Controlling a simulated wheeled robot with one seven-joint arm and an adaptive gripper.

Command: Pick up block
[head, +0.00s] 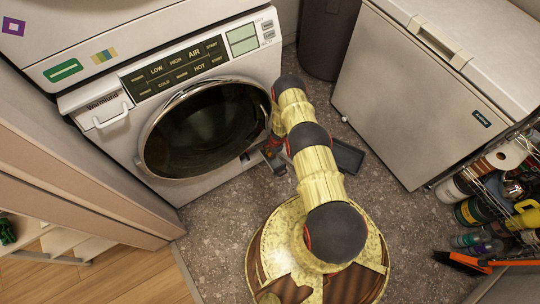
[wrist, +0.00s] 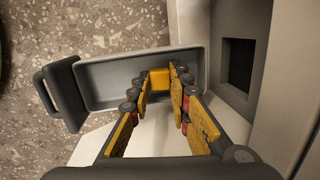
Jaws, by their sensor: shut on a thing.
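A small yellow-orange block (wrist: 158,75) sits between the fingertips of my gripper (wrist: 160,84) in the wrist view. The gripper is shut on it, with yellow finger pads at its left and right sides. Behind the block in that view is a grey open tray or bin (wrist: 100,74) with a handle at its left end; I cannot tell whether the block touches it. In the head view my gripper (head: 271,153) is low beside the washer, partly hidden by my arm. The block cannot be made out there.
The front-loading washer (head: 210,125) stands close to the left of my gripper. A white chest freezer (head: 415,100) and a dark bin (head: 328,35) stand at the right and back. A rack with bottles (head: 480,209) is at far right.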

